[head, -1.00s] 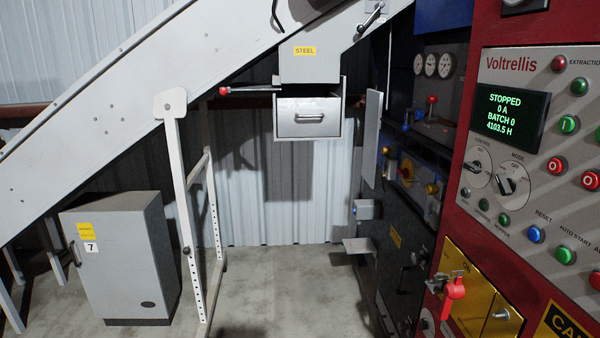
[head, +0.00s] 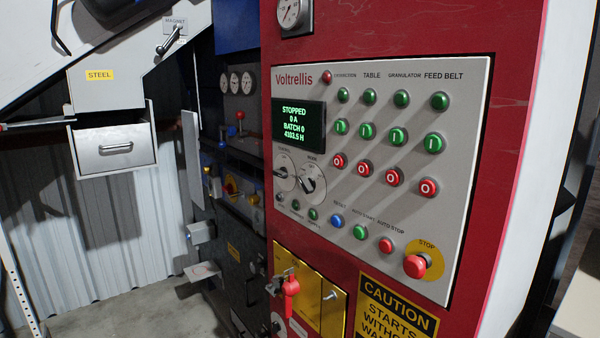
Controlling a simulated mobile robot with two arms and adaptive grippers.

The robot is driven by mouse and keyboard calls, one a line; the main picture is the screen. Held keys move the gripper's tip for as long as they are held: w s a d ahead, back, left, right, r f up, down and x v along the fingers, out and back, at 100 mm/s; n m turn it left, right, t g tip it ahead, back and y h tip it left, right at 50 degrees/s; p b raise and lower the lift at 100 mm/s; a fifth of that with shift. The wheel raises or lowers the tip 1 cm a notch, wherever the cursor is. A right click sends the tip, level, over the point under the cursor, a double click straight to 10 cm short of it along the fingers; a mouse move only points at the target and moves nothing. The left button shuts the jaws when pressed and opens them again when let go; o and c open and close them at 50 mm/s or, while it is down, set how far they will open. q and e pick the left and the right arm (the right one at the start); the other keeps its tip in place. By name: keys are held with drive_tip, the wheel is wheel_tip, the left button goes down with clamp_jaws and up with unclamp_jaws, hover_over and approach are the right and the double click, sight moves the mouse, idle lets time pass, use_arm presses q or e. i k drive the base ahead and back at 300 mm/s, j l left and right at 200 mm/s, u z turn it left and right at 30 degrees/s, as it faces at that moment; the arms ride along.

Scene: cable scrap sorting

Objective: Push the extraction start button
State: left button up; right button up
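The extraction start button (head: 341,127) is the leftmost green button marked I. It sits under a green lamp (head: 343,95) and above a red O button (head: 339,162). The display (head: 299,124) reads STOPPED, 0 A, BATCH 0, 4183.5 H. Neither of my grippers is in view.
A red emergency stop (head: 415,266) on a yellow disc sits at the panel's lower right. A red-handled key switch (head: 291,286) projects from a yellow plate below. A steel drawer (head: 116,150) hangs at the left. Grey floor (head: 150,318) is open at the lower left.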

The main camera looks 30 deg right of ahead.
sight(339, 126)
drive_tip(key=z, duration=1.1)
